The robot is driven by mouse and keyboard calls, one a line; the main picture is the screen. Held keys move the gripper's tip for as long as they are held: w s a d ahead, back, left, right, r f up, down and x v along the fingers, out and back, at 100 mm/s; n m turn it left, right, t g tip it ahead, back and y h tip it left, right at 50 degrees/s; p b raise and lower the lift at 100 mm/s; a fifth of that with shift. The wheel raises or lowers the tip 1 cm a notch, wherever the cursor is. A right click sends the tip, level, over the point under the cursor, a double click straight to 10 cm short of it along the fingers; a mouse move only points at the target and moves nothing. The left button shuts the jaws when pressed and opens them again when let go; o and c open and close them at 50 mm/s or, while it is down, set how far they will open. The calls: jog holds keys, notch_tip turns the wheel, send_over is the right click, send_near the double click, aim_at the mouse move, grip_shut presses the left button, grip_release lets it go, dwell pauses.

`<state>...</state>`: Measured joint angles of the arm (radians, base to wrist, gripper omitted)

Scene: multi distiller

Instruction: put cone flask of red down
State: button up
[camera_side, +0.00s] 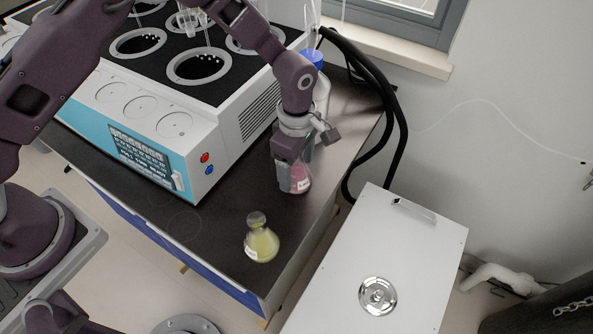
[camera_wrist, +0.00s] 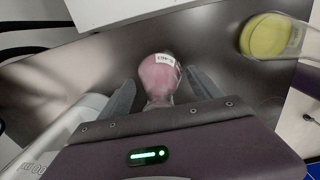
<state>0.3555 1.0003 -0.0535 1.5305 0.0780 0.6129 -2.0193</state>
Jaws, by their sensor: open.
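The cone flask of red (camera_side: 301,180) stands upright on the dark bench top, to the right of the distiller. In the wrist view its pink-red body with a white label (camera_wrist: 160,76) lies between my two fingers. My gripper (camera_side: 290,178) is around the flask from above. In the wrist view my gripper (camera_wrist: 158,88) has its fingers spread, with a gap on each side of the flask. The flask's neck is partly hidden by my gripper in the side view.
A cone flask of yellow (camera_side: 261,243) stands nearer the bench's front edge. The multi distiller (camera_side: 160,130) is at the left. A blue-capped bottle (camera_side: 319,85) and black hoses (camera_side: 391,110) are behind my gripper. A white box (camera_side: 400,250) stands at the right.

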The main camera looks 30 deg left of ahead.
jog(key=c, duration=1.5)
jog(key=shift+r, duration=0.1)
jog(key=shift+r, duration=4.65)
jog(key=s+a, duration=0.4)
jog(key=s, duration=0.4)
jog(key=s+a, duration=0.4)
jog(key=s, duration=0.4)
jog(key=f, duration=0.6)
jog(key=s+f, duration=0.1)
jog(key=f, duration=0.2)
jog(key=shift+a+f, duration=0.1)
jog(key=shift+a, duration=0.25)
